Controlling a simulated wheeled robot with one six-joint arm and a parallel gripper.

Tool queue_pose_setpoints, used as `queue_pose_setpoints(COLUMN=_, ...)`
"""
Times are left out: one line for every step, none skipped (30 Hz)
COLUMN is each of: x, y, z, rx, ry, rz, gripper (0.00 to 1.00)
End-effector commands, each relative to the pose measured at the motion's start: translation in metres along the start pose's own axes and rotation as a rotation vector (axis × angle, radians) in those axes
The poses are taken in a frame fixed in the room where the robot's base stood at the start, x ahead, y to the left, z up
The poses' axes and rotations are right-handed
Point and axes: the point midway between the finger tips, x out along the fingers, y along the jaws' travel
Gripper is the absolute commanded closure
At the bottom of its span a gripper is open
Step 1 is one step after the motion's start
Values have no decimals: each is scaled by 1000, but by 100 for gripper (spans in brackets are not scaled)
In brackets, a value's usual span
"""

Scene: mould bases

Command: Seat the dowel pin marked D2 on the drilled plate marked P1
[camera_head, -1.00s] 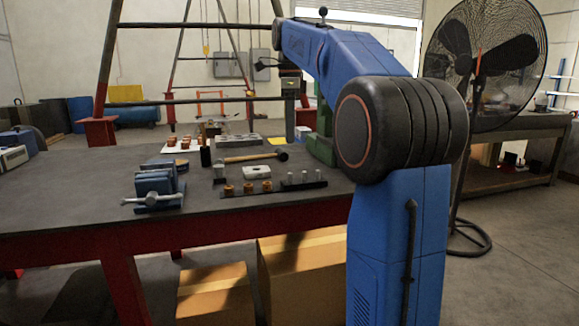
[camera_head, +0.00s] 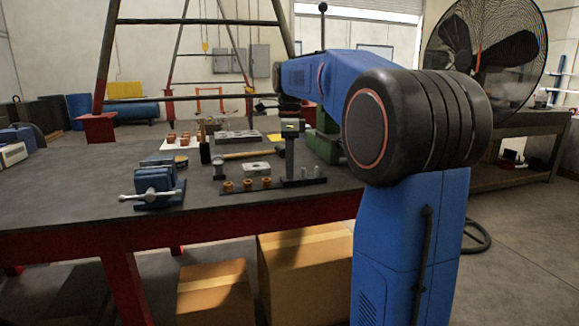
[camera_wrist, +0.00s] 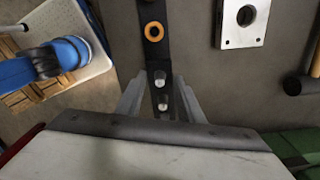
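Metal dowel pins stand upright in a dark rack (camera_head: 235,194) at the front right of the bench. In the wrist view two pins show, an upper pin (camera_wrist: 160,78) and a lower pin (camera_wrist: 163,103). No D2 mark is readable. My gripper (camera_wrist: 159,92) is open above the rack, with one finger on each side of the pin row. In the head view my gripper (camera_head: 290,172) points down at the rack's pin end. A pale drilled plate (camera_head: 257,169) lies just behind the rack; its hole shows in the wrist view (camera_wrist: 230,31). No P1 mark is readable.
Orange bushings (camera_head: 248,184) sit in the rack's left half. A blue vise (camera_head: 155,182) stands left, a hammer (camera_head: 235,155) lies behind the pale plate, and a larger grey plate (camera_head: 238,137) lies further back.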

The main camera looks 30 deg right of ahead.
Motion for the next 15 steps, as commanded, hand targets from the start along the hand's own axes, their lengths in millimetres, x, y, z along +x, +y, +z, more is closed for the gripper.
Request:
queue_pose_setpoints(x=0, y=0, z=0, rx=0, ry=0, rz=0, gripper=66)
queue_pose_setpoints(x=0, y=0, z=0, rx=0, ry=0, rz=0, gripper=66)
queue_pose_setpoints(x=0, y=0, z=0, rx=0, ry=0, rz=0, gripper=66)
queue_pose_setpoints(x=0, y=0, z=0, rx=0, ry=0, rz=0, gripper=66)
queue_pose_setpoints(x=0, y=0, z=0, rx=0, ry=0, rz=0, gripper=66)
queue_pose_setpoints(x=0, y=0, z=0, rx=0, ry=0, rz=0, gripper=68)
queue_pose_setpoints(x=0, y=0, z=0, rx=0, ry=0, rz=0, gripper=76)
queue_pose_setpoints(x=0, y=0, z=0, rx=0, ry=0, rz=0, gripper=83)
queue_pose_setpoints(x=0, y=0, z=0, rx=0, ry=0, rz=0, gripper=92)
queue_pose_setpoints(x=0, y=0, z=0, rx=0, ry=0, rz=0, gripper=100)
queue_pose_setpoints(x=0, y=0, z=0, rx=0, ry=0, rz=0, gripper=100)
queue_pose_setpoints(x=0, y=0, z=0, rx=0, ry=0, rz=0, gripper=100)
queue_pose_setpoints(x=0, y=0, z=0, rx=0, ry=0, rz=0, gripper=100)
queue_pose_setpoints(x=0, y=0, z=0, rx=0, ry=0, rz=0, gripper=100)
queue_pose_setpoints(x=0, y=0, z=0, rx=0, ry=0, rz=0, gripper=100)
